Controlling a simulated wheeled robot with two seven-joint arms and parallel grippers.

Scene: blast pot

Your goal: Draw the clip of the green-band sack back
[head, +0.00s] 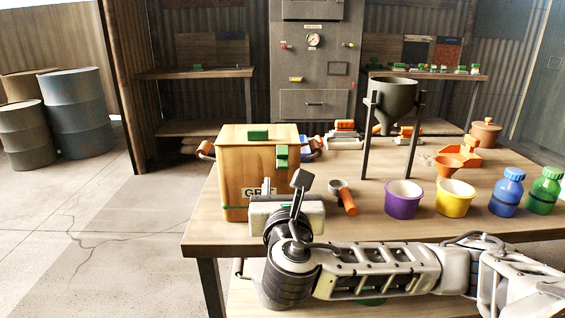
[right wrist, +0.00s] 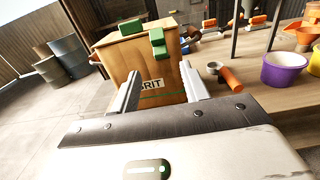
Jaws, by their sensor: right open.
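A tan, box-shaped container (head: 235,170) marked GRIT stands at the table's left end. A thin green band runs low around it; I take it as the green-band sack. A green clip (head: 281,157) sits at the upper right of its front face, and a green block (head: 258,134) lies on its top. Both show in the right wrist view, the clip (right wrist: 158,42) and the block (right wrist: 130,26). My right gripper (head: 298,185) is open and empty before the container's front, below the clip. Its fingers (right wrist: 160,82) point at the container. My left gripper is out of view.
On the table (head: 340,222) stand a small cup with an orange handle (head: 347,200), a purple bucket (head: 403,200), a yellow bucket (head: 455,198), and blue (head: 507,192) and green (head: 546,189) bottles. A hopper (head: 392,98) stands on legs behind. The floor left is free.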

